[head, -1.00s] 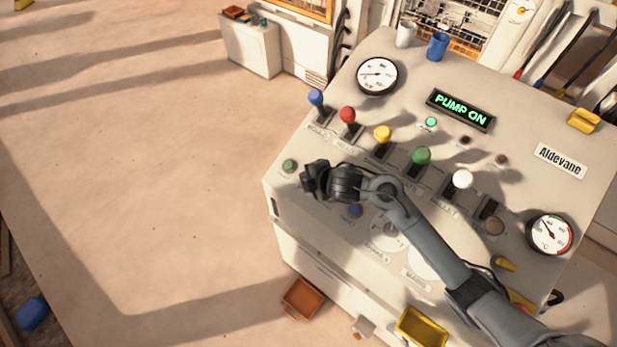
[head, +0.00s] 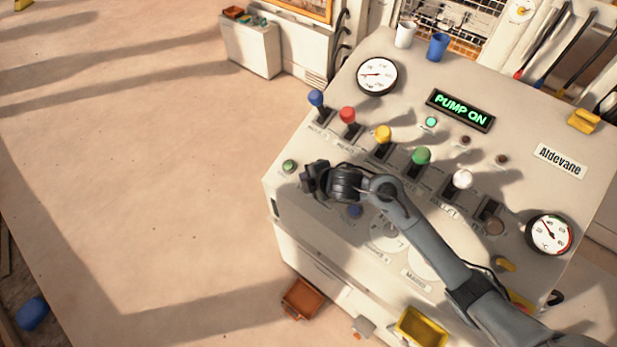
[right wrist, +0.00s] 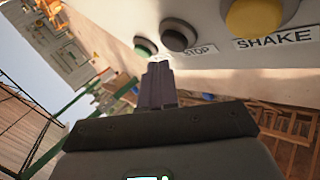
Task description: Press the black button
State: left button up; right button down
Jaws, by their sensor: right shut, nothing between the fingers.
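The black button (right wrist: 178,36) shows in the right wrist view on the pale panel, between a green button (right wrist: 146,46) and a yellow button (right wrist: 254,15). A "STOP" label is beside it. My right gripper (right wrist: 158,68) is shut and empty, its fingertips close to the green and black buttons; I cannot tell whether they touch anything. In the head view my right gripper (head: 309,181) is over the left part of the console, just right of the green button (head: 289,166), and the black button is hidden there. My left gripper is out of view.
A row of coloured levers, such as the red one (head: 347,115), stands behind my right gripper. A blue button (head: 354,211) lies partly under the arm. The display (head: 461,110) reads "PUMP ON".

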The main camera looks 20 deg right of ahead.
jog(key=shift+f, duration=0.1)
dwell(0.6)
jog(key=shift+d+f, duration=0.15)
jog(key=shift+f, duration=0.15)
jog(key=shift+w, duration=0.1)
dwell(0.3)
jog(key=shift+d+f+b, duration=0.15)
jog(key=shift+f+b, duration=0.3)
dwell(0.4)
jog(key=shift+a+r+p, duration=0.25)
jog(key=shift+r+p, duration=0.6)
jog(key=shift+p, duration=0.05)
